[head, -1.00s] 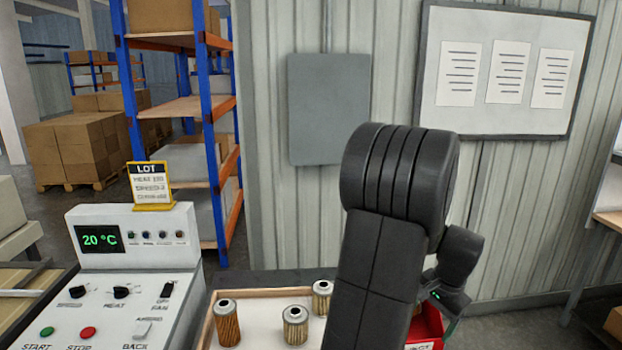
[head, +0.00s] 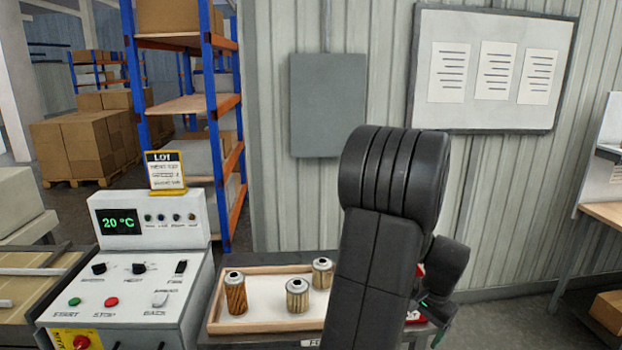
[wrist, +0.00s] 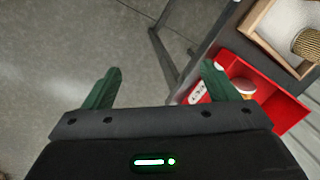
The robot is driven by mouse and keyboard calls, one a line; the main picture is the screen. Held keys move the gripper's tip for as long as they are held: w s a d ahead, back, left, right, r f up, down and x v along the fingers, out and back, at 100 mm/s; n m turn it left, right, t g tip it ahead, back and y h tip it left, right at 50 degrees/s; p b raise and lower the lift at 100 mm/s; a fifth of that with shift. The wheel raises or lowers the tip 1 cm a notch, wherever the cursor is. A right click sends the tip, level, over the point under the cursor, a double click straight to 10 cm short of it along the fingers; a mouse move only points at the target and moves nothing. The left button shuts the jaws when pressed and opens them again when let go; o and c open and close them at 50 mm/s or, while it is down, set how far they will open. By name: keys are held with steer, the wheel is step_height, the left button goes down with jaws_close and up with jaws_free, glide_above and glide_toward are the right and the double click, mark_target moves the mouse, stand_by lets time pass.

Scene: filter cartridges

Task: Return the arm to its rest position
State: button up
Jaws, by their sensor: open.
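My arm stands folded in front of the head camera, right of centre. In the wrist view my gripper (wrist: 160,88) is open, its two green fingers spread wide with nothing between them. It points down over the grey floor beside the table edge. In the head view only a bit of the gripper (head: 436,338) shows at the arm's lower right; the rest is hidden behind the arm. Filter cartridges stand upright in a wooden tray (head: 214,312): an orange-brown one (head: 236,294) and two pale ones (head: 297,296) (head: 322,272).
A control panel (head: 130,270) with a lot sign (head: 166,170) stands left of the tray. Open floor (wrist: 70,50) lies left of the bin.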

steer(key=shift+a+f+n, duration=0.3)
steer(key=shift+a+f, duration=0.45)
steer(key=shift+f, duration=0.05)
steer(key=shift+s, duration=0.1)
